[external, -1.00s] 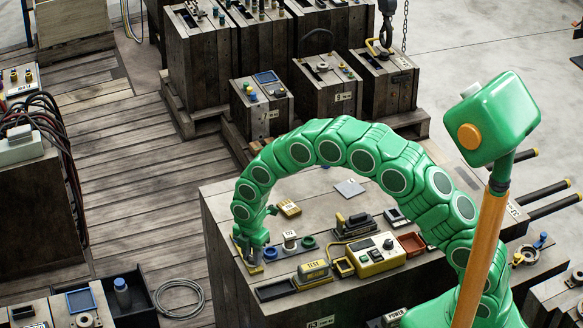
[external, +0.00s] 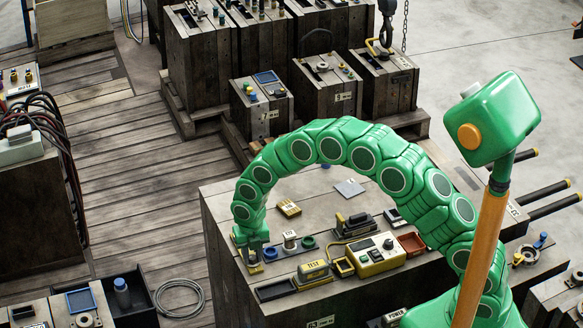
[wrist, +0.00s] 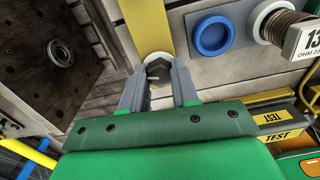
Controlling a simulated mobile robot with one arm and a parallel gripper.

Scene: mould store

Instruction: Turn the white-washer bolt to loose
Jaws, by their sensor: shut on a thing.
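The white-washer bolt (wrist: 158,67) has a dark hex head with a pale washer around it, in the upper middle of the wrist view. My gripper (wrist: 159,86) has its two grey fingers on either side of the head and is shut on it. In the external view my gripper (external: 250,262) is down at the left end of the bench top, and the bolt is hidden there.
A blue ring (wrist: 212,35) and a coiled post with a number tag (wrist: 303,40) are to the right of the bolt. A yellow TEST unit (external: 313,269) and a yellow control box (external: 376,254) stand on the bench.

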